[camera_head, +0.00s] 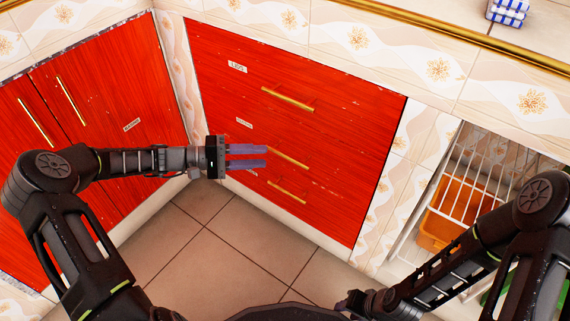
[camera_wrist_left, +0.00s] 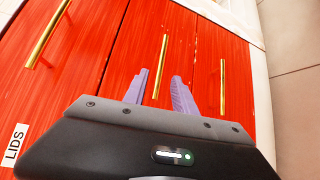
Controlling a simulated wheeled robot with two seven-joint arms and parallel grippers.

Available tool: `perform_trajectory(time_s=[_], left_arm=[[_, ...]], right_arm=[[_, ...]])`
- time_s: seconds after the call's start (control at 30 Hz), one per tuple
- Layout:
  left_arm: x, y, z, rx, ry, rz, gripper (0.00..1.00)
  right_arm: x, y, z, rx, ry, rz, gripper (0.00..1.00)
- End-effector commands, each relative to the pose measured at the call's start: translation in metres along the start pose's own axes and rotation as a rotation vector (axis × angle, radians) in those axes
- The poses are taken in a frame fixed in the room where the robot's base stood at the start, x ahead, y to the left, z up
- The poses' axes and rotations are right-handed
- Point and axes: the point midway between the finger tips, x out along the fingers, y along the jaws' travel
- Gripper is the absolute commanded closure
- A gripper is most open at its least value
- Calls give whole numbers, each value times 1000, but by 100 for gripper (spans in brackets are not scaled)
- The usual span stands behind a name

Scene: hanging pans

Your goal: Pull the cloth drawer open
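A red drawer unit (camera_head: 345,140) has three stacked drawers with gold bar handles. The top one is labelled LIDS; the middle label (camera_head: 244,123) is too small to read, so I cannot tell for certain which is the cloth drawer. My left gripper (camera_head: 267,156) points at the middle handle (camera_head: 289,158). In the left wrist view this gripper (camera_wrist_left: 160,75) is open, with purple fingers on either side of the middle handle (camera_wrist_left: 163,50); contact cannot be told. The lowest handle (camera_head: 287,192) lies just below. My right gripper (camera_head: 356,303) is at the bottom edge, its fingers unclear.
Red cupboard doors (camera_head: 108,92) stand at the left. A white wire rack (camera_head: 456,190) with an orange bin (camera_head: 443,222) is at the right. The tiled floor (camera_head: 205,250) before the drawers is clear. A folded checked cloth (camera_head: 508,12) lies on the counter.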

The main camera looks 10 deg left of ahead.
Motion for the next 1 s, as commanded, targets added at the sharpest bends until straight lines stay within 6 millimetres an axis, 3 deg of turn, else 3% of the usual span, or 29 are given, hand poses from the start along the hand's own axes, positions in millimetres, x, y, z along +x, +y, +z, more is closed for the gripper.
perform_trajectory(time_s=[0.37,0.8,1.0], left_arm=[[9,-1,1,-1,-4,-2,67],[71,-3,1,-1,-4,-4,67],[79,-1,1,-2,-2,-4,67]], right_arm=[[3,1,0,0,0,-1,64],[23,8,-2,2,2,-5,64],[23,8,-3,2,2,-6,64]])
